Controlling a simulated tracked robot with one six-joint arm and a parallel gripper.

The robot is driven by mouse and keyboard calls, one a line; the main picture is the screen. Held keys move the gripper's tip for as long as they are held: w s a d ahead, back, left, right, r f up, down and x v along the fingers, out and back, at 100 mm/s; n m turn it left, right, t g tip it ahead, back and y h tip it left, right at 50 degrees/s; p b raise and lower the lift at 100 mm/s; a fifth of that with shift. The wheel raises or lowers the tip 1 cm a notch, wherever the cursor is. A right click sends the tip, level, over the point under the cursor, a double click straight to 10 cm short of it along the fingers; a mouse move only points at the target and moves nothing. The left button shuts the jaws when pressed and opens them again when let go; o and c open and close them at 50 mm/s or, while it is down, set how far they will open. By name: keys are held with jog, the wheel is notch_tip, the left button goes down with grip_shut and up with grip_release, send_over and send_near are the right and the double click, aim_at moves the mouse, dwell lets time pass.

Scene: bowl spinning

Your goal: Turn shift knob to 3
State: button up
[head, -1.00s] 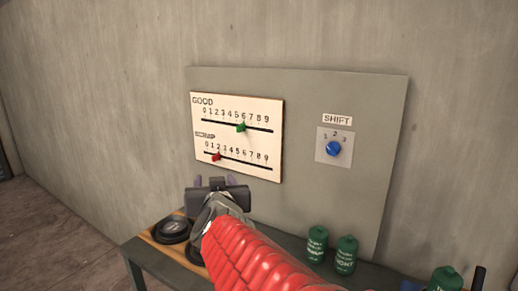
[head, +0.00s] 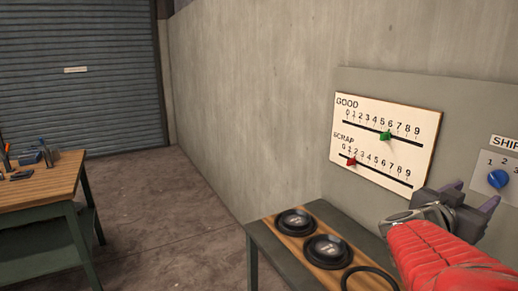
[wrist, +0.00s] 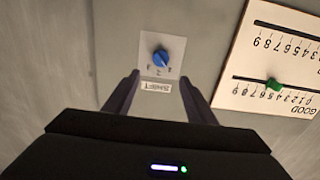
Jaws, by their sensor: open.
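The blue shift knob (head: 498,179) sits on a pale plate (head: 481,168) marked 1, 2, 3 under a SHIFT label (head: 505,142), at the right edge of the head view, which cuts the label. In the wrist view the knob (wrist: 161,57) shows whole, with the plate and label upside down. I cannot tell which number the knob points to. My gripper (head: 473,194) is open and empty, below and left of the knob in the head view. In the wrist view the knob lies just beyond the gap between my fingertips (wrist: 158,79), apparently apart from them.
A GOOD/SCRAP board (head: 430,115) with a green slider (head: 386,135) and a red slider (head: 350,161) is left of the knob on the grey panel. Below is a bench (head: 262,232) with black bowls (head: 295,222). A workbench (head: 45,190) stands at left; the floor between is clear.

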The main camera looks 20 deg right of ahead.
aim_at(495, 180)
jog(key=d, duration=0.4)
jog(key=w+d, duration=0.1)
jog(key=d, duration=0.4)
jog(key=w+d, duration=0.1)
jog(key=d, duration=0.3)
jog(key=shift+w+d, duration=0.1)
jog(key=shift+d, duration=0.15)
jog(key=shift+c, duration=0.5)
jog(key=c, duration=0.9)
